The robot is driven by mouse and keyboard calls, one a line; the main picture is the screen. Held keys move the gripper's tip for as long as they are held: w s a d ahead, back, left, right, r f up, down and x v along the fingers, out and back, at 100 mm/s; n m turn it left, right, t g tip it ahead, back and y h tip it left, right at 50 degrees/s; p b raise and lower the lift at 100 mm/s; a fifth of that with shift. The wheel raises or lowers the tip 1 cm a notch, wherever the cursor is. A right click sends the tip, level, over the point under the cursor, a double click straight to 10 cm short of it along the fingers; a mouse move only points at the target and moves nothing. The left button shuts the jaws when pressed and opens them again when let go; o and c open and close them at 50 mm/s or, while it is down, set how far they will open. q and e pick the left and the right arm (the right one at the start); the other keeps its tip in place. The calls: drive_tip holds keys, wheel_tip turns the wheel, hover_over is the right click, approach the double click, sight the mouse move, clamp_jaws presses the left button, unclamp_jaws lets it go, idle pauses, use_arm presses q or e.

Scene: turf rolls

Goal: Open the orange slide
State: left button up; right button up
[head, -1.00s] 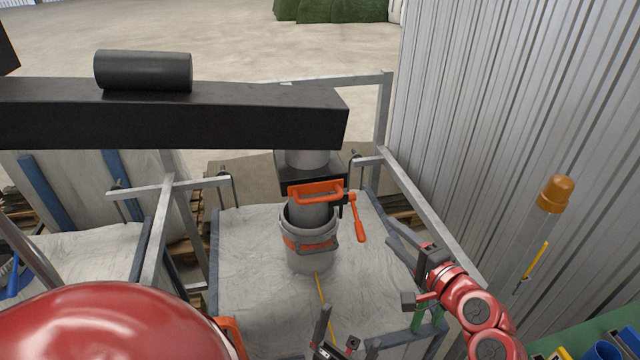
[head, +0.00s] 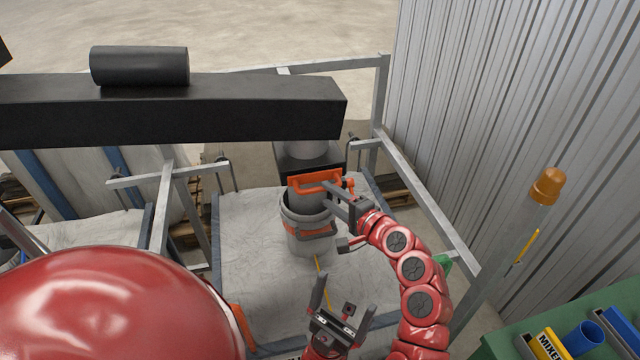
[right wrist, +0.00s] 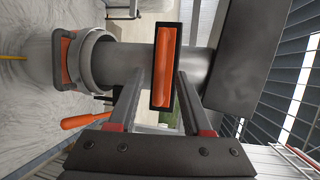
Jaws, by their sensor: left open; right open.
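The orange slide (head: 315,182) sits at the front of a dark spout under the black beam, above a grey bucket. Its orange handle bar also shows upright in the right wrist view (right wrist: 167,65). My right gripper (head: 327,194) is open just in front of the slide's right part. In the right wrist view its fingers (right wrist: 161,76) lie on either side of the handle's line, with no visible grip; contact cannot be told. My left gripper (head: 345,299) is open and empty, low in front of the bucket.
The grey bucket (head: 308,244) with an orange band hangs around the spout's lower end. An orange lever (right wrist: 90,120) is beside my right gripper. The black beam (head: 170,115) crosses above; metal frame rails (head: 425,205) and a corrugated wall (head: 510,100) stand right.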

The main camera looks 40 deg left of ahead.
sight(322, 191)
drive_tip(key=shift+p+x, duration=0.4)
drive_tip(key=shift+x, duration=1.95)
clamp_jaws()
drive_tip(key=shift+f, duration=0.1)
